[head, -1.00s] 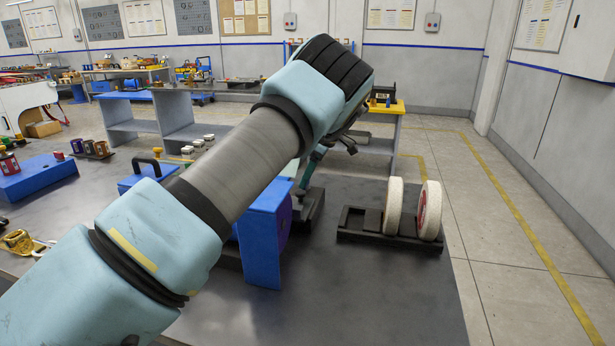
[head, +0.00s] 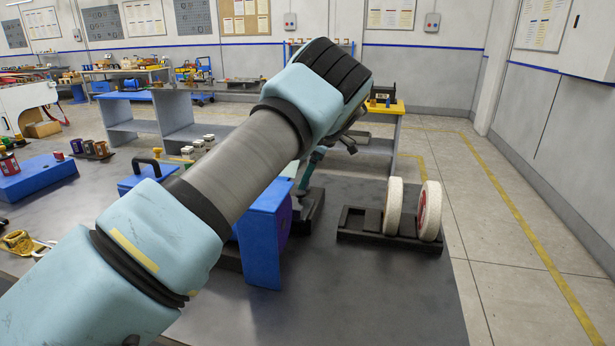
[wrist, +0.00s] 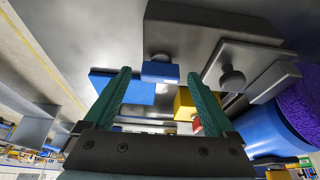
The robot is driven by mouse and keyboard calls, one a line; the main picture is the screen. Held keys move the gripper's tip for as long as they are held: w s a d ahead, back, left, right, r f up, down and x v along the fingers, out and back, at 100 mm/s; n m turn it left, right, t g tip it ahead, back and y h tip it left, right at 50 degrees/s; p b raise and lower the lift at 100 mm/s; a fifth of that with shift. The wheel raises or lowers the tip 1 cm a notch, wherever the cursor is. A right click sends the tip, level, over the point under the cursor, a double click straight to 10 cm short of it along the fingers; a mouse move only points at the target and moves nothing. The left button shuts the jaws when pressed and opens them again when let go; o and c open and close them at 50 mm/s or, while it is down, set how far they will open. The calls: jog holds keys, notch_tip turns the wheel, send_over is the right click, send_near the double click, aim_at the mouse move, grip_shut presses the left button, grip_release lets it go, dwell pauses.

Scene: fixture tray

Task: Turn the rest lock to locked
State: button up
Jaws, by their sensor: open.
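In the wrist view my gripper (wrist: 160,74) is open, with its two green fingers apart and nothing held. A small blue block (wrist: 160,71) under a dark grey body (wrist: 205,35) shows between the fingertips; I cannot tell whether they touch it. To the right is a dark plate with a round black knob (wrist: 232,78), beside a purple wheel (wrist: 302,103) in a blue housing. I cannot tell which part is the rest lock or how it is set. In the head view the blue machine housing (head: 262,238) stands on the bench, partly behind my arm.
A black rack (head: 385,238) with two pale grinding wheels (head: 430,210) stands right of the machine. A yellow block (wrist: 183,104) is close to the right finger. A blue tray (head: 38,178) lies at the left. The bench front (head: 360,300) is clear.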

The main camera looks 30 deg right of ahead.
jog(key=b+v, duration=0.2)
jog(key=v, duration=0.8)
jog(key=shift+d+r+b, duration=0.2)
jog(key=shift+r+b, duration=0.15)
jog(key=shift+b, duration=0.05)
jog(key=shift+s, duration=0.1)
